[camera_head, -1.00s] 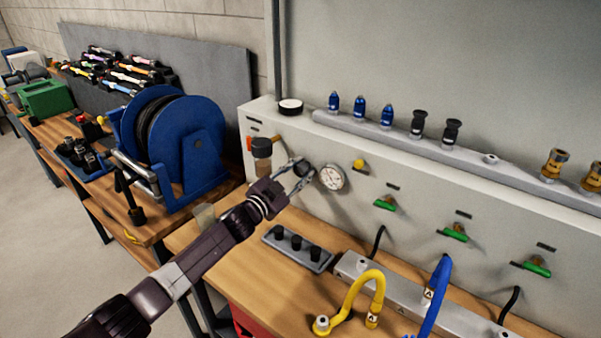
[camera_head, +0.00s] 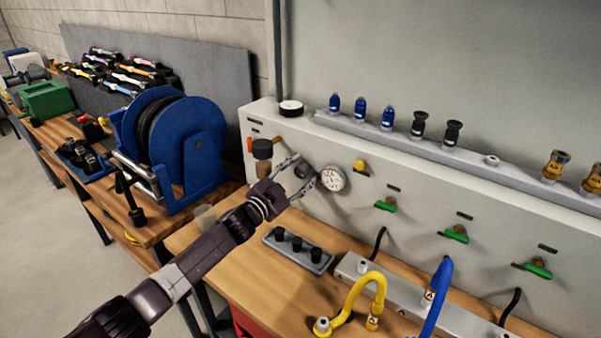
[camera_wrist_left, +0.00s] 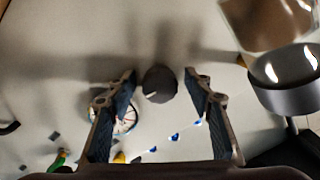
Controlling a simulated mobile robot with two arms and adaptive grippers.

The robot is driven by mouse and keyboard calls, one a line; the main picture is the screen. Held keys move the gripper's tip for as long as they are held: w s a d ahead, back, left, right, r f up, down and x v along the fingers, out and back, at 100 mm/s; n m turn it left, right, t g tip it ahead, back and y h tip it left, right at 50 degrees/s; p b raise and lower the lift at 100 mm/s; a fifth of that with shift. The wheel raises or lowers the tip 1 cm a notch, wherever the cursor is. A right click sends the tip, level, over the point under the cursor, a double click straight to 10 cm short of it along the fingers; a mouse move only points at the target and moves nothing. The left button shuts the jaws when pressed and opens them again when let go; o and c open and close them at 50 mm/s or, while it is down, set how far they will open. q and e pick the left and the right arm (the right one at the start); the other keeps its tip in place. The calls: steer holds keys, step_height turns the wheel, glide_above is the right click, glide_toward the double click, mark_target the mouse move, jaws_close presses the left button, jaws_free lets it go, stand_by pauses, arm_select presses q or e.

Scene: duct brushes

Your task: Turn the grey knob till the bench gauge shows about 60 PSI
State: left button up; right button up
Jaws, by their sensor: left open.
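The grey knob (camera_head: 303,171) is on the front of the pale panel, just left of the round white gauge (camera_head: 332,179). The gauge's reading is too small to make out. My left gripper (camera_head: 306,170) is open, with its fingers on either side of the knob in the head view. In the left wrist view the knob (camera_wrist_left: 159,83) shows between and beyond the two fingertips (camera_wrist_left: 160,80), apart from both. The gauge (camera_wrist_left: 125,121) there is partly hidden behind one finger. My right gripper is not in view.
A brown-and-black filter bowl (camera_head: 262,152) is close to the left of the gripper; it shows large in the wrist view (camera_wrist_left: 285,90). A blue hose reel (camera_head: 200,155) stands left.

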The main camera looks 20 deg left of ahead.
arm_select(q)
steer(key=v, duration=1.2)
stand_by(0.4)
